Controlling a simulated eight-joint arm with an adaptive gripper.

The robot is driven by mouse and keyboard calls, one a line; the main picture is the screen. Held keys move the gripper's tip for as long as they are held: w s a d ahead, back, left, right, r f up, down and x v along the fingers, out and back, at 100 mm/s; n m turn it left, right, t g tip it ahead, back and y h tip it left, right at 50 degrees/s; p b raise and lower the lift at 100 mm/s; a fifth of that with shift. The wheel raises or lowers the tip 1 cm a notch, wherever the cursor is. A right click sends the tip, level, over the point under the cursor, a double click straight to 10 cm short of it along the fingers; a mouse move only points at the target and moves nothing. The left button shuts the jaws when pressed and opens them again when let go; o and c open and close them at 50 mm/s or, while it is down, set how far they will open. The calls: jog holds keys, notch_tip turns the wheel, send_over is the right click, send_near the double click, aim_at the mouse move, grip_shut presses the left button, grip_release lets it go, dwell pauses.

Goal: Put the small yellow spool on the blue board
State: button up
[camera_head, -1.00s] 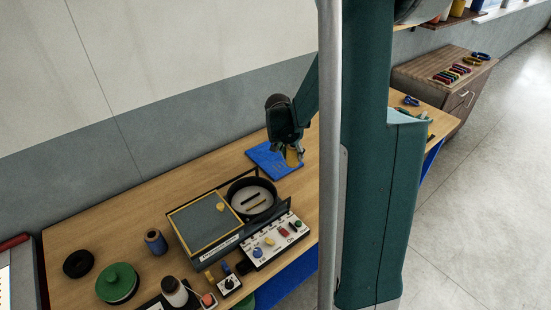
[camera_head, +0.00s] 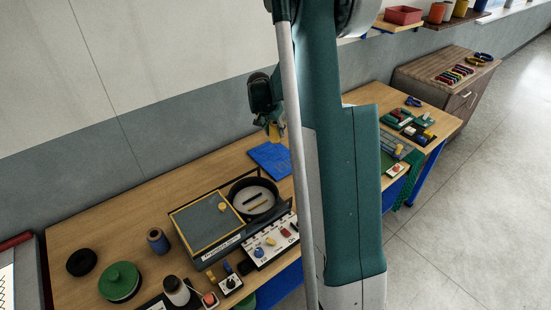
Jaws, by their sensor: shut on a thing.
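The blue board (camera_head: 266,160) lies flat on the wooden table, behind the machine, and its right part is hidden behind my arm. My gripper (camera_head: 274,128) hangs above the back edge of the board. It is shut on a small yellow thing (camera_head: 275,132), which looks like the small yellow spool. The spool shows apart from the board, just beyond its back edge in the picture. Its far side and the fingers' exact grip are too small to make out.
A machine with a round black bowl (camera_head: 230,200) and a button panel (camera_head: 268,243) stands in front of the board. A blue spool (camera_head: 157,241), a green round container (camera_head: 119,281) and a black ring (camera_head: 81,262) stand at left. Bare table (camera_head: 205,165) lies left of the board.

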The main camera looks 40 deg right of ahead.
aim_at(272, 137)
jog(key=shift+f, duration=0.1)
notch_tip(272, 137, down, 6)
dwell(0.6)
jog(key=shift+f, duration=0.15)
jog(key=shift+f, duration=1.8)
jog(key=shift+f, duration=0.15)
jog(key=o, duration=0.9)
jog(key=shift+r, duration=0.25)
jog(key=shift+v, duration=5.95)
